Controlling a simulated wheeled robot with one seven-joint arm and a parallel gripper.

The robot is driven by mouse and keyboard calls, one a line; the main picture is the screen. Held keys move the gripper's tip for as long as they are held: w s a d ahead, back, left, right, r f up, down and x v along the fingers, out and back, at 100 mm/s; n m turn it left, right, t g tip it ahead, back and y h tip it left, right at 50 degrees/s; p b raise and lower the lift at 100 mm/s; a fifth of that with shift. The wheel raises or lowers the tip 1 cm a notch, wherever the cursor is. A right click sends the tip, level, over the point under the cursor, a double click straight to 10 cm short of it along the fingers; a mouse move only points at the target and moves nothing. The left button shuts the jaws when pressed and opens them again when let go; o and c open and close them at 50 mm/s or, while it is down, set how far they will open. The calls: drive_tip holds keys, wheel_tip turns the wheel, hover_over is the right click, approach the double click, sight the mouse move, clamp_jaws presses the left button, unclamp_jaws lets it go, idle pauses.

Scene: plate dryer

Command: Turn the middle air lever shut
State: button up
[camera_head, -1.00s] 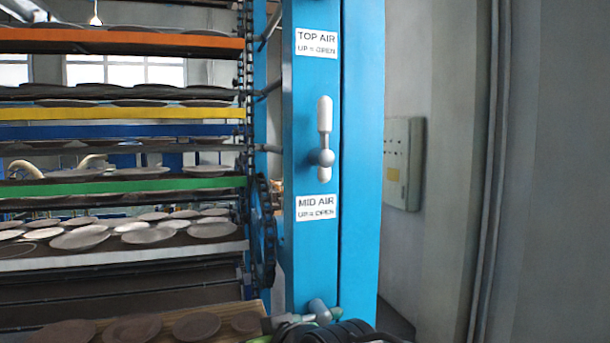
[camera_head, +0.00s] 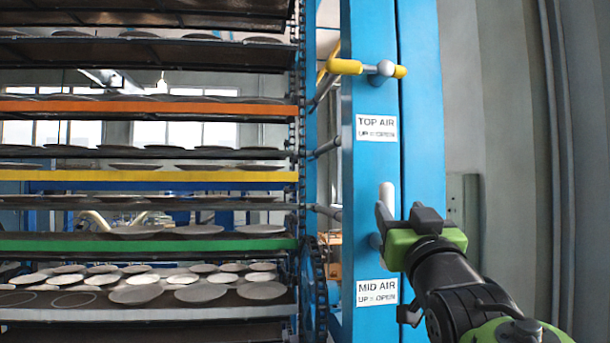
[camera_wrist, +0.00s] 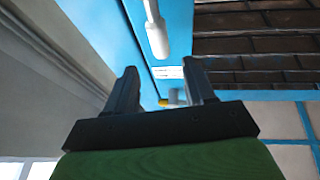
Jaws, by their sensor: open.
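The white lever (camera_head: 387,196) stands upright on the blue post, handle up, between the "TOP AIR" label (camera_head: 376,128) and the "MID AIR" label (camera_head: 377,292) just below it. My gripper (camera_head: 403,212) is open in front of its lower handle and pivot, partly hiding them. In the wrist view, the lever's rounded white end (camera_wrist: 157,40) shows between the lines of the two open jaws (camera_wrist: 162,69), toward the top of the picture. I cannot tell whether a jaw touches it.
A yellow lever (camera_head: 345,66) lies horizontal above the "TOP AIR" label. Rack shelves with plates (camera_head: 150,245) and a chain sprocket (camera_head: 314,285) are left of the blue post (camera_head: 420,130). A grey wall and pipes (camera_head: 550,130) are at the right.

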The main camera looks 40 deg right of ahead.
sight(389, 192)
drive_tip(key=p+x, duration=0.6)
drive_tip(key=x, duration=0.2)
drive_tip(key=shift+r, duration=0.2)
drive_tip(key=shift+w+d, duration=0.2)
drive_tip(key=shift+w, duration=0.2)
drive_tip(key=shift+f, duration=0.1)
drive_tip(key=shift+c, duration=0.3)
clamp_jaws()
